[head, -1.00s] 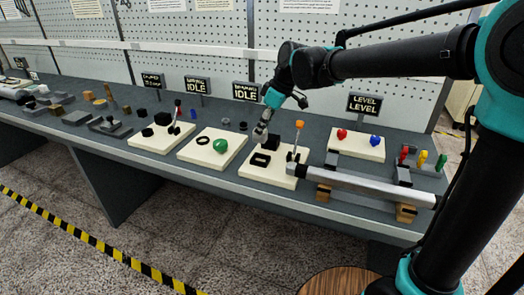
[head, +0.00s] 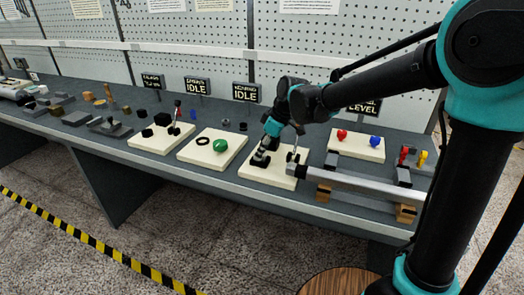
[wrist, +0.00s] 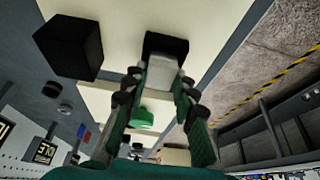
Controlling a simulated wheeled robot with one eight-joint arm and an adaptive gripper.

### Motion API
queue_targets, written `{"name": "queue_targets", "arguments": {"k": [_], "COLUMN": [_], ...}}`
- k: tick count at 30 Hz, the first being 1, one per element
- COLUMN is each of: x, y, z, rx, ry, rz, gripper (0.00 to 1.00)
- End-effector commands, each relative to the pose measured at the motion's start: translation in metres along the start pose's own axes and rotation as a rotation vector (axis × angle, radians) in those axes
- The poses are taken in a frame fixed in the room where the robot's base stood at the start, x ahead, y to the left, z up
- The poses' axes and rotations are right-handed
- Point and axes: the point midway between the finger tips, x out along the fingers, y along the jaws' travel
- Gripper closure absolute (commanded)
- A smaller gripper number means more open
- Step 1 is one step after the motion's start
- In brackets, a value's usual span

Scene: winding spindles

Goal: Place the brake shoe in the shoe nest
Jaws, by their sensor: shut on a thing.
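My gripper (head: 262,158) is low over the white board on the bench in the head view. In the wrist view, my gripper's fingers (wrist: 158,85) are shut on a light grey block, the brake shoe (wrist: 161,72). The shoe's far end is against or just over a black rectangular piece, which looks like the shoe nest (wrist: 166,42). I cannot tell whether the shoe is seated in it.
A black block (wrist: 68,46) stands on the board beside the nest. A neighbouring white board (head: 190,152) holds a green knob (head: 220,145) and a black ring (head: 203,141). A grey roller (head: 365,187) lies to the right.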

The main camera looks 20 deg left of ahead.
Motion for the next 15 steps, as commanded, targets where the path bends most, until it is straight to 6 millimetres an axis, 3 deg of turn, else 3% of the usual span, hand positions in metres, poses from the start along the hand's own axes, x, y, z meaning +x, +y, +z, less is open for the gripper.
{"name": "queue_targets", "arguments": {"k": [1, 2, 6, 15], "x": [0.0014, 0.0017, 0.0014, 0.0009], "y": [0.0001, 0.0001, 0.0, 0.0], "z": [0.0005, 0.0007, 0.0005, 0.0004], "rx": [0.0, 0.0, 0.0, 0.0], "ry": [0.0, 0.0, 0.0, 0.0], "rz": [0.0, 0.0, 0.0, 0.0], "gripper": [1.0, 0.72, 0.55, 0.53]}}
